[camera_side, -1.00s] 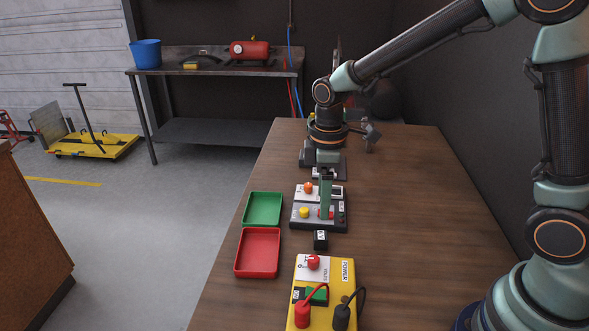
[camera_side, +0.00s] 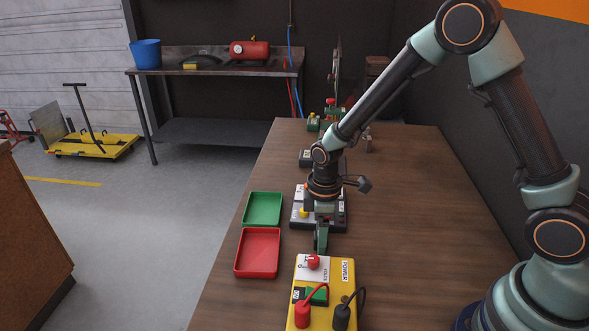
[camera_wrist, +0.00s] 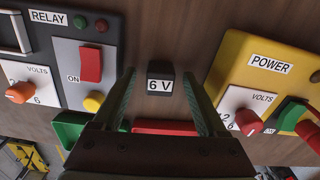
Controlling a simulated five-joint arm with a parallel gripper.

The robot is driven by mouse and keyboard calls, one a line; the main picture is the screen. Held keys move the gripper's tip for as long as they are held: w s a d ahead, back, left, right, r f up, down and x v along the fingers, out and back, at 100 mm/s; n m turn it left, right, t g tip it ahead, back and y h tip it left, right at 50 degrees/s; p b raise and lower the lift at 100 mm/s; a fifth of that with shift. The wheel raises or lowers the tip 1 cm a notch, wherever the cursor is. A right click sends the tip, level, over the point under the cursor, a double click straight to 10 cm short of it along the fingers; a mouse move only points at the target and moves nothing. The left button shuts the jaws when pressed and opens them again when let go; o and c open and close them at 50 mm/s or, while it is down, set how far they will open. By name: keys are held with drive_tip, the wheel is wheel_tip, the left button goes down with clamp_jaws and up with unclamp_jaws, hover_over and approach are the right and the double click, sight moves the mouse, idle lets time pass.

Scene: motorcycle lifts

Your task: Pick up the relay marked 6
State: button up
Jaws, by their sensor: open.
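The relay marked 6 is a small black block with a white "6 V" label (camera_wrist: 160,70), standing on the wooden table in the wrist view. My gripper (camera_wrist: 158,76) is open, with its two green fingers to the left and right of the relay and gaps showing on both sides. In the side view my gripper (camera_side: 321,243) points down just behind the yellow power box and hides the relay. I cannot tell the exact height of the fingertips over the table.
The yellow power box (camera_side: 344,298) with red and black plugs is in front of my gripper. The grey relay box (camera_side: 338,221) stands behind it. A red tray (camera_side: 257,252) and a green tray (camera_side: 263,209) lie to the left. The table's right side is clear.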

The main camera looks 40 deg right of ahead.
drive_tip(key=shift+f, duration=0.25)
clamp_jaws()
drive_tip(key=shift+r, duration=0.1)
